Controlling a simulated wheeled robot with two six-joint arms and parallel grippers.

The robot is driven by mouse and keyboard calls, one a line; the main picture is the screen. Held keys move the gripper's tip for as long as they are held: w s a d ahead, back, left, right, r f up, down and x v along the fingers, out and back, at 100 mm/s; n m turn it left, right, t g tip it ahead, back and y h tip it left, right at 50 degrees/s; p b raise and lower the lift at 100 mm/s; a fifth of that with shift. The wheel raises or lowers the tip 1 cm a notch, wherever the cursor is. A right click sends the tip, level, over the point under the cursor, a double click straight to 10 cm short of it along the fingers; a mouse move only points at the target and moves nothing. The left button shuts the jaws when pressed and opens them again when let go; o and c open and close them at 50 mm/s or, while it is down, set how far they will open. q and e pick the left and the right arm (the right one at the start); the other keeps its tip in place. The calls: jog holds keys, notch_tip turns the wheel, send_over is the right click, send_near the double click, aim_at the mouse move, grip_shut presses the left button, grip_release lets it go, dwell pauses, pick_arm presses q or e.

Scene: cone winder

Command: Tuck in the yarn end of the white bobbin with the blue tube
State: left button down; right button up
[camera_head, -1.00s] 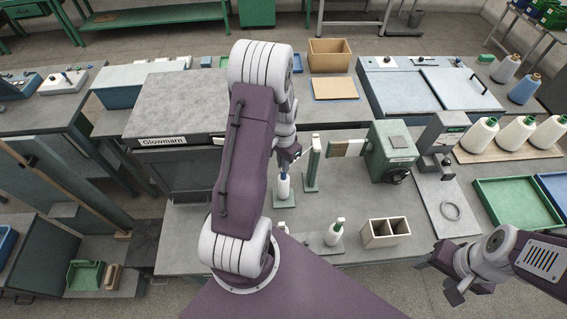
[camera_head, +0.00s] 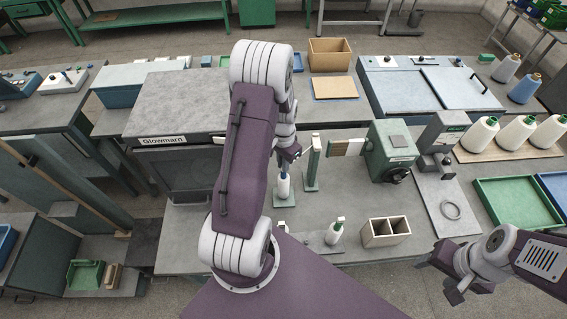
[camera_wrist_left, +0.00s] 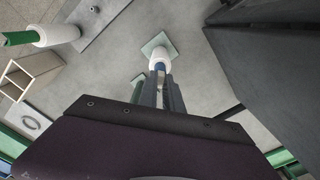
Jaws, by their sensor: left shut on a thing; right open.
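The white bobbin with the blue tube (camera_head: 283,187) stands upright on a small pale green square plate (camera_head: 284,202) near the middle of the bench. In the left wrist view the white bobbin (camera_wrist_left: 158,55) shows just beyond my fingertips, with the blue tube at its near end. My left gripper (camera_head: 286,168) comes down from above and is shut at the tube end; it appears to hold the bobbin there. I cannot make out the yarn end. My right gripper (camera_head: 444,279) is open and empty, off the bench's front edge at lower right.
A white bobbin with a green tube (camera_head: 334,233) stands nearby. A divided wooden box (camera_head: 386,231) is to its right. A green post (camera_head: 312,165) and a green machine (camera_head: 391,150) stand close to the held bobbin. A grey cabinet (camera_head: 180,170) is left of my arm.

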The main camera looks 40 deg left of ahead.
pick_arm(q)
jog(key=c, duration=1.4)
grip_release()
jog(key=shift+c, duration=0.2)
jog(key=o, duration=0.5)
jog(key=shift+r, duration=0.1)
notch_tip(320, 180, up, 7)
jog(key=p, duration=0.6)
